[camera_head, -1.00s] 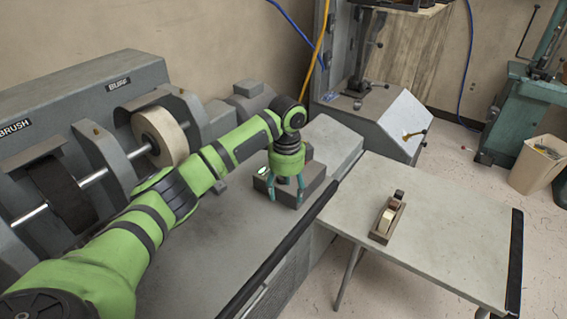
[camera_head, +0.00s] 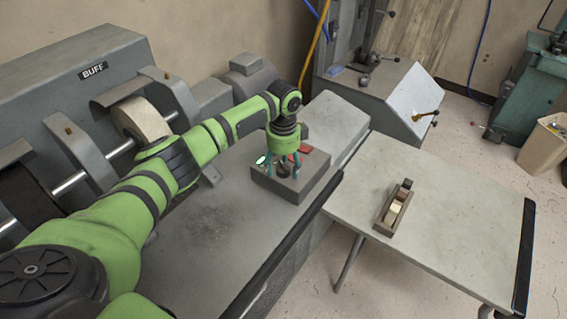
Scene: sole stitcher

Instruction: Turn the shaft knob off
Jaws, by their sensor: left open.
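A grey control box (camera_head: 278,187) sits on the machine's bench top. A dark knob (camera_head: 284,170) shows on its top face, partly hidden by my left gripper. I cannot read which way the knob is turned. My left gripper (camera_head: 283,168) points down over the box, open, with its teal fingers on either side of the knob. I cannot tell whether the fingers touch it. A green button or light (camera_head: 262,160) is left of the fingers, and a red part (camera_head: 304,149) is behind them to the right. My right gripper is out of view.
The buffing machine (camera_head: 60,92) with its pale wheel (camera_head: 140,119) and shaft stands along the left. A grey machine with a sloped front (camera_head: 385,95) stands behind.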

